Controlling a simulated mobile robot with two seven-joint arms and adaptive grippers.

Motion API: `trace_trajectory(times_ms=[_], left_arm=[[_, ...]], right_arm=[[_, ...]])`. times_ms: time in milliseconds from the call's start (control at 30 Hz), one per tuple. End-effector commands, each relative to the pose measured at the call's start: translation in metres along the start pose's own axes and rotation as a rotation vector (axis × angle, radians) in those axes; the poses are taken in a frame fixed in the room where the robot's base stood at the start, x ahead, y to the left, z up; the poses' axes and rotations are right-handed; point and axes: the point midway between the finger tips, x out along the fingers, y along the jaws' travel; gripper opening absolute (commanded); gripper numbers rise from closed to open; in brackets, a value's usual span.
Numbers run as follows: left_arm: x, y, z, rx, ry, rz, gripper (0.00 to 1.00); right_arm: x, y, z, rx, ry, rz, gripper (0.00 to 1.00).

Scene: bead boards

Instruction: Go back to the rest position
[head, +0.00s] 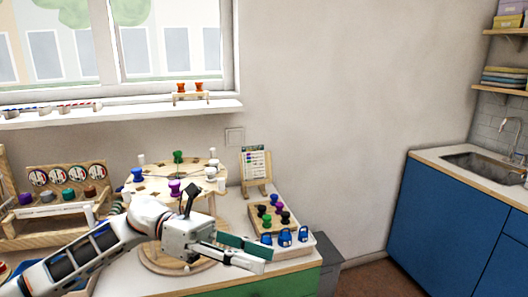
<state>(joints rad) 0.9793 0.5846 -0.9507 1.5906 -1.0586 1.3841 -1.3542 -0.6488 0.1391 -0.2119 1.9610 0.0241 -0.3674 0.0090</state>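My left arm comes in from the lower left, and its gripper (262,261) is over the front of the counter, in front of the round bead board. Its two fingers, one showing a green pad, look apart with nothing between them. The round wooden bead board (203,166) stands raised behind the gripper, with white, green, blue and purple pegs on it. My arm hides part of its base. A wooden block (259,224) with black, green and purple pegs stands to the right, behind the fingers. My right gripper is not in view.
Blue weight-like pieces (285,238) stand in a white tray close to the fingertips. A small card stand (256,170) is behind the peg block. A wooden rack (68,200) with round discs stands at the left. A blue sink cabinet (440,228) is at the right, across open floor.

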Motion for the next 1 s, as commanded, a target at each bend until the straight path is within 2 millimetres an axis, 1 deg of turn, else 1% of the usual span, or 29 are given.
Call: trace_trajectory(times_ms=[33,100,200,267,367,467,567,667,767,800,867,900,967,1000], left_arm=[[0.011,0.003,-0.004,-0.066,-0.085,0.001,0.31],[0.020,0.008,-0.005,-0.161,-0.202,0.013,0.31],[0.026,0.019,-0.007,-0.310,-0.371,0.031,0.31],[0.026,0.026,-0.010,-0.405,-0.473,0.044,0.31],[0.020,0.040,-0.019,-0.575,-0.646,0.065,0.31],[0.007,0.055,-0.036,-0.755,-0.821,0.086,0.31],[-0.009,0.071,-0.063,-0.942,-0.997,0.110,0.31],[-0.029,0.083,-0.100,-1.135,-1.175,0.134,0.31],[-0.049,0.091,-0.147,-1.331,-1.357,0.159,0.31],[-0.057,0.092,-0.169,-1.408,-1.431,0.171,0.31],[-0.068,0.092,-0.205,-1.525,-1.542,0.188,0.31],[-0.075,0.089,-0.230,-1.601,-1.618,0.200,0.31],[-0.084,0.083,-0.270,-1.715,-1.733,0.221,0.31],[-0.089,0.076,-0.296,-1.788,-1.810,0.232,0.31]], right_arm=[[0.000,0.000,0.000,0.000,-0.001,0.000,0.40],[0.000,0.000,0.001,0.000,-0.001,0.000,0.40],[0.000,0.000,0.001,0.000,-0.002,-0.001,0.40],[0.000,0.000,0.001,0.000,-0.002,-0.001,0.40],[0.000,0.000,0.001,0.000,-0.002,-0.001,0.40],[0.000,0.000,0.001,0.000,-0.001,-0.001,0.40],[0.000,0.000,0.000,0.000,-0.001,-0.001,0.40],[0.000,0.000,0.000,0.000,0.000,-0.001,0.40],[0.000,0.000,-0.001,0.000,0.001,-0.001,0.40],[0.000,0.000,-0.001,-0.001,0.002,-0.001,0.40],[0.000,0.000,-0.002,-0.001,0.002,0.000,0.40],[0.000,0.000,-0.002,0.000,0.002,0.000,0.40],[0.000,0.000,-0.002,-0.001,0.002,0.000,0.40],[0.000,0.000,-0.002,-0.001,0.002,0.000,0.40]])
